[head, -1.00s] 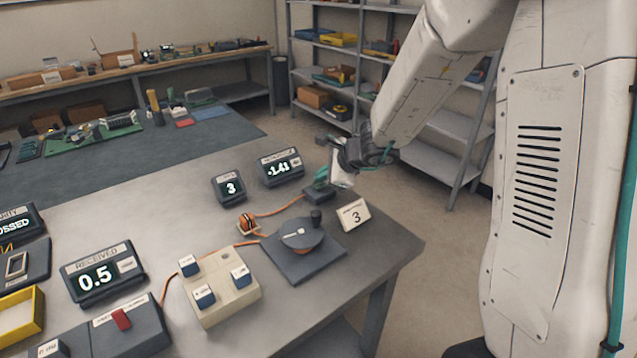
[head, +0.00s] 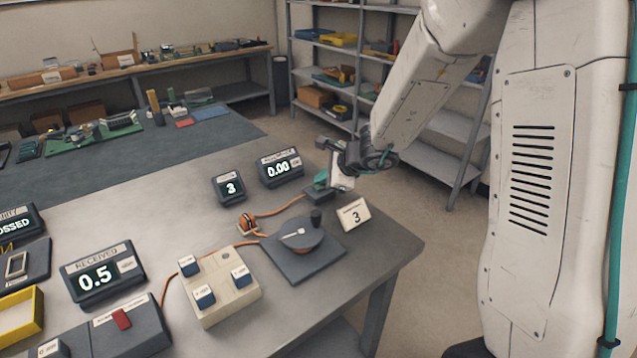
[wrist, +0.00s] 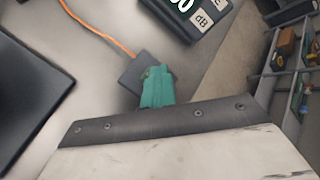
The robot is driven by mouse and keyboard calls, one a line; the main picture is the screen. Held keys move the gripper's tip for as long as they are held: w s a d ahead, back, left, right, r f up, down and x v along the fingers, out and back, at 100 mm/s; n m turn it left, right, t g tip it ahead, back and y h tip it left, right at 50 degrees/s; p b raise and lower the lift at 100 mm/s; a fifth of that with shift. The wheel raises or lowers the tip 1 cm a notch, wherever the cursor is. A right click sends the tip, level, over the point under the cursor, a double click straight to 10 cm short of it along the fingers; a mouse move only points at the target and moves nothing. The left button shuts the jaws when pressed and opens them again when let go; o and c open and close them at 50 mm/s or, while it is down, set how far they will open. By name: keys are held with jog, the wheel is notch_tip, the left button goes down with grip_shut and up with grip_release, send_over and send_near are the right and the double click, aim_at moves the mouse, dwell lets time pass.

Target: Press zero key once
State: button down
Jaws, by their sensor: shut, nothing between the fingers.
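My gripper (head: 321,181) is shut and empty, pointing down at the right back of the bench. Its green fingertips also show in the wrist view (wrist: 157,88). They are over a small dark block (head: 316,197), which also shows in the wrist view (wrist: 129,76). They look in contact with it or very close, and hide part of its top. I cannot read a zero label; a key there would be hidden by the fingertips. The dB display (head: 281,169) behind the block reads 0.00.
A beige box (head: 228,299) with three blue-sided keys stands in front, labels too small to read. A dark base with a round dial (head: 302,240) and a tilted card marked 3 (head: 354,215) stand near the block. Orange cable runs to the block. The "RECEIVED" display (head: 103,273) reads 0.5.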

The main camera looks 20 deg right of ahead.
jog(key=shift+r, duration=0.5)
notch_tip(320, 180, up, 6)
jog(key=shift+f, duration=0.1)
dwell(0.5)
dwell(0.6)
